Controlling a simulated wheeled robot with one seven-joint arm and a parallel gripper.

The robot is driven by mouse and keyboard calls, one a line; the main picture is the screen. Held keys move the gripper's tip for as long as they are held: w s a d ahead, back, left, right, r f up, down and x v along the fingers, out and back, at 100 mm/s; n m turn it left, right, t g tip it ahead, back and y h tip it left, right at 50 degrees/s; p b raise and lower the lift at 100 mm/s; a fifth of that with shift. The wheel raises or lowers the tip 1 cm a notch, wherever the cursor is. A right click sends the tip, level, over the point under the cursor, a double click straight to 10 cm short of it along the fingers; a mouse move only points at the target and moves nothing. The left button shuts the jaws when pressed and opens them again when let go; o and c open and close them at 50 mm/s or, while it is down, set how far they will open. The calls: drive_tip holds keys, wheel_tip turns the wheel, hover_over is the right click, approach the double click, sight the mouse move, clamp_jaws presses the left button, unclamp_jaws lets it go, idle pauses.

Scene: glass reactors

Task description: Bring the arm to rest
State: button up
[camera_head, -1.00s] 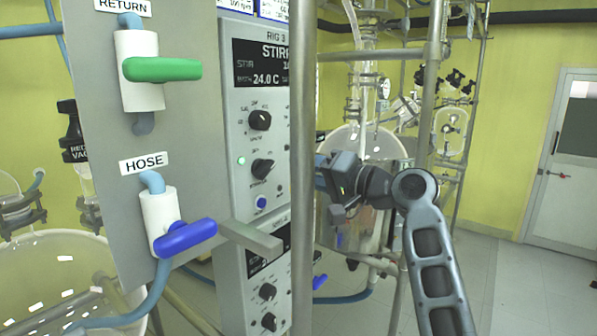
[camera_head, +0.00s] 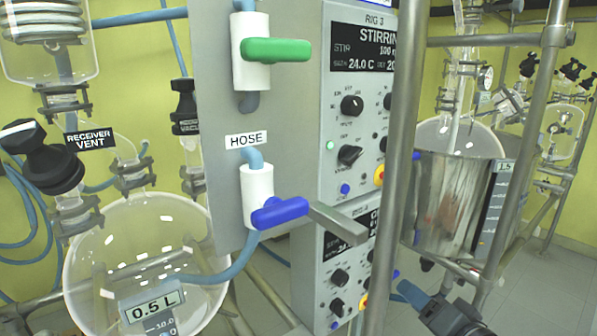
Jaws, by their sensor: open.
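Most of my arm is out of the frame.
A grey panel carries a green-handled valve (camera_head: 275,50) and a blue-handled HOSE valve (camera_head: 279,213). The control unit (camera_head: 352,185) stands behind an upright steel post (camera_head: 396,150). A round 0.5 L flask (camera_head: 140,255) is at left. Some floor shows at far right.

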drive_tip(key=s+d+f+n+h, duration=0.1)
drive_tip(key=s+f, duration=0.2)
drive_tip(key=s, duration=0.5)
drive_tip(key=s+f+h, duration=0.2)
drive_tip(key=s+f, duration=0.1)
drive_tip(key=s, duration=0.5)
drive_tip(key=s+d+f+n+h, duration=0.1)
drive_tip(key=s+f, duration=0.3)
drive_tip(key=s, duration=0.4)
drive_tip(key=s+a+r+n, duration=0.1)
drive_tip(key=s+r, duration=0.3)
drive_tip(key=s, duration=0.6)
drive_tip(key=s+r+n, duration=0.3)
drive_tip(key=s+r, duration=0.2)
drive_tip(key=s, duration=0.5)
drive_tip(key=shift+s+a+n+g+h, duration=0.3)
drive_tip(key=shift+a+n, duration=0.1)
drive_tip(key=shift+a+r, duration=0.1)
